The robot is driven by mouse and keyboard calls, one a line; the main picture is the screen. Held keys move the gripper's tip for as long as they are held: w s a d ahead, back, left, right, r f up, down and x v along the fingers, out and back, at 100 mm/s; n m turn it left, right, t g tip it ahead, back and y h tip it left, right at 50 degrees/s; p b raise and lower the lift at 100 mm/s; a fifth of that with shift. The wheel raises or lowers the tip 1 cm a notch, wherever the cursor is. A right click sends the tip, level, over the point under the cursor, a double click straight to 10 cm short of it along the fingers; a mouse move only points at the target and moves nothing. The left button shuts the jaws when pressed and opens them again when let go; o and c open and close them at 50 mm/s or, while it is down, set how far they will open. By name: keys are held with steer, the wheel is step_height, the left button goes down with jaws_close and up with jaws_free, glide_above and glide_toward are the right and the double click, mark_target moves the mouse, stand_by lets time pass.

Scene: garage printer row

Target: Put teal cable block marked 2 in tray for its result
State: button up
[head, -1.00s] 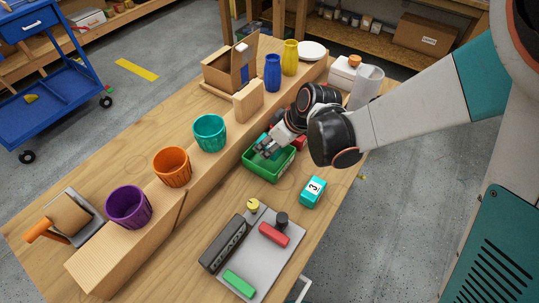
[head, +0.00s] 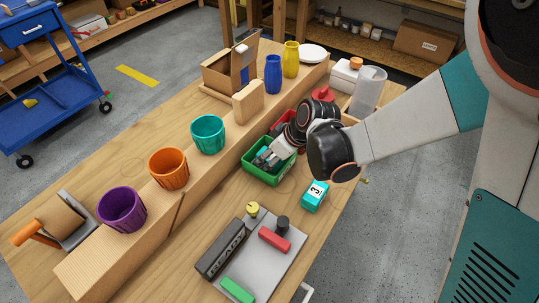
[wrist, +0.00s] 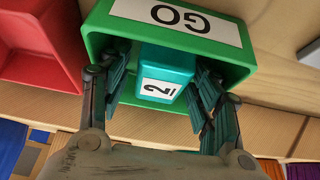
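The teal cable block marked 2 (wrist: 166,75) sits inside the green tray labelled GO (wrist: 238,73), as the wrist view shows. The green tray also shows in the head view (head: 270,178) on the bench. My gripper (wrist: 160,72) reaches down into this tray, its fingers on either side of the block. The fingers look spread, with a gap visible between the left finger and the block. In the head view my gripper (head: 267,157) is over the green tray and hides most of its inside.
A red tray (wrist: 40,50) stands beside the green one. A teal block marked 3 (head: 315,196) lies near the bench's front edge. A grey plate (head: 265,262) with a dark READY bar (head: 221,249) is nearby. Purple (head: 122,209), orange (head: 168,168) and teal (head: 208,134) cups stand on the raised ledge.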

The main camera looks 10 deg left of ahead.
steer(key=shift+r, duration=0.1)
steer(key=shift+d+r, duration=0.1)
steer(key=shift+r, duration=0.2)
steer(key=p+v, duration=0.5)
steer(key=v, duration=0.6)
steer(key=shift+s+r, duration=0.2)
steer(key=shift+s, duration=0.05)
steer(key=shift+d, duration=0.1)
